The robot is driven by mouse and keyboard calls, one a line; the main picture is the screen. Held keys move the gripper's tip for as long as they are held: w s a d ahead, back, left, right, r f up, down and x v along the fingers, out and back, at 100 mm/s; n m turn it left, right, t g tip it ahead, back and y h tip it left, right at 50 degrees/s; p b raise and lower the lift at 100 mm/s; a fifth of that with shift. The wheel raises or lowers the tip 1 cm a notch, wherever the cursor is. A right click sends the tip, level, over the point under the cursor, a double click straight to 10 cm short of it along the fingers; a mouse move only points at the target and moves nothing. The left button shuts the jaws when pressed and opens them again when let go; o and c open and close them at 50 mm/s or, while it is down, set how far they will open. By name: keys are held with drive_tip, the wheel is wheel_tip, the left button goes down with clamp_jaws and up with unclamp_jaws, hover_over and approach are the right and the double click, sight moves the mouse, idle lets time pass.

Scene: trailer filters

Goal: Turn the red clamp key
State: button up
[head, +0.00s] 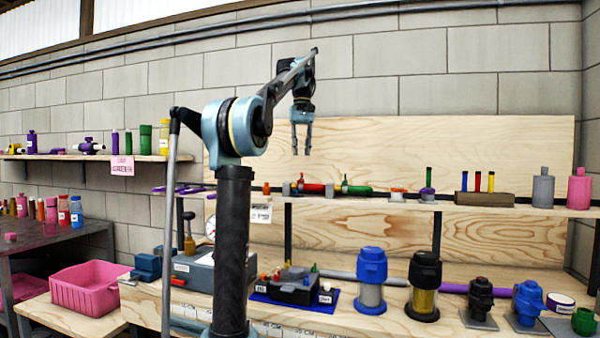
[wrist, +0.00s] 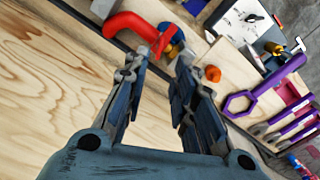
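A red curved clamp-like piece (wrist: 126,24) lies past my fingertips in the wrist view. A short red bar (wrist: 163,43) shows at its right end, beside a blue round part (wrist: 173,36). I cannot tell for sure which red part is the key. In the head view a red piece (head: 314,188) lies on the middle shelf, below my gripper (head: 301,150). My gripper is open, pointing down, with nothing between its fingers. It also shows in the wrist view (wrist: 160,64), apart from the red piece, whose near part lies close to the left finger in the picture.
A green piece (head: 356,190) lies right of the red one on the shelf. An orange knob (wrist: 212,73) and a purple wrench (wrist: 265,88) show in the wrist view. A wooden block (head: 484,199) with coloured pegs stands to the right. The wooden back panel (head: 420,145) is close behind.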

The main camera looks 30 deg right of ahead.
sight(302, 175)
drive_tip(key=shift+f, duration=3.9)
clamp_jaws()
